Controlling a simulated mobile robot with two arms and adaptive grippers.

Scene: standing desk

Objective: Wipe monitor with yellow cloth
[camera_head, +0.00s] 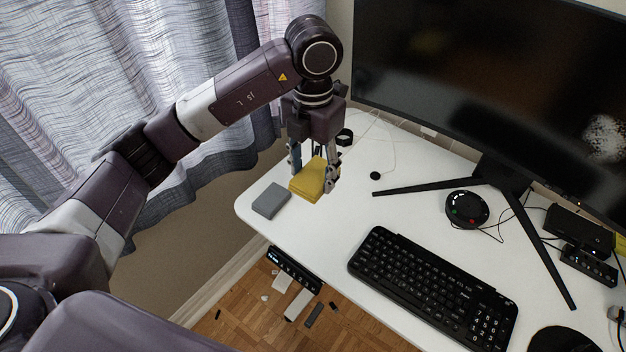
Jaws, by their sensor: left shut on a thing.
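The yellow cloth (309,180) is a folded pad at the left end of the white desk. My left gripper (314,172) points down and is shut on the cloth, with a finger on each side. I cannot tell whether the cloth still touches the desk. The black monitor (480,85) stands at the back right, to the right of the gripper. Its dark screen has a whitish smudge (604,138) near the right edge. My right gripper is not in view.
A grey block (271,200) lies beside the cloth. A black keyboard (430,285), a round black device (466,209) and black boxes (580,232) occupy the white desk (345,225). The monitor's stand legs spread across it. A curtain (150,60) hangs at left.

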